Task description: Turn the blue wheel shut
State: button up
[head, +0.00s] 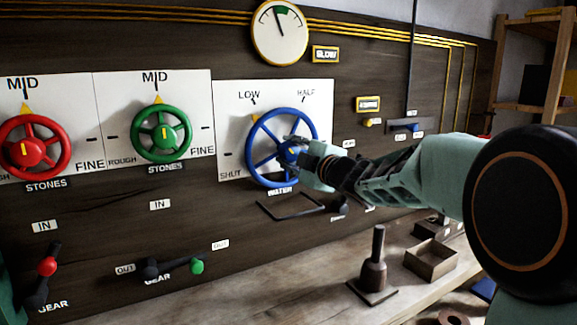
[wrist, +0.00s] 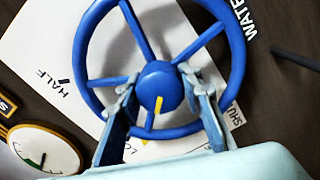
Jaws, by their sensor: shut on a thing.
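The blue wheel (head: 250,150) is mounted on a white plate (head: 230,120) marked SHUT, LOW and HALF, with a WATER label below it. Its yellow pointer (head: 254,118) stands near LOW. My gripper (head: 292,148) reaches in from the right, at the wheel's centre. In the wrist view the blue wheel (wrist: 157,88) faces me. The fingers of my gripper (wrist: 158,84) sit on either side of its round hub, shut on it. A yellow stripe on the hub points down toward the partly hidden LOW label. The fingers hide parts of the lower rim.
A green wheel (head: 137,134) and a red wheel (head: 9,160) are to the left. A dark bent bar (head: 285,214) projects below the blue wheel. Gear levers (head: 172,268) sit lower left. A bench below holds a dark upright piece (head: 373,275) and an open box (head: 431,261).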

aim_at(294, 153)
jog(key=n+b, duration=0.2)
jog(key=n, duration=0.1)
jog(key=n+b, duration=0.1)
jog(key=b, duration=0.1)
jog(key=shift+f+n, duration=0.25)
jog(key=shift+n, duration=0.05)
jog(key=shift+r+n+b, duration=0.15)
jog(key=shift+n+b, duration=1.55)
jog(key=shift+n, duration=0.8)
jog(key=o, duration=1.2)
jog(key=shift+r, duration=0.1)
jog(key=shift+d, duration=0.1)
jog(key=v, duration=0.7)
jog(key=shift+s, duration=0.25)
jog(key=shift+d, duration=0.1)
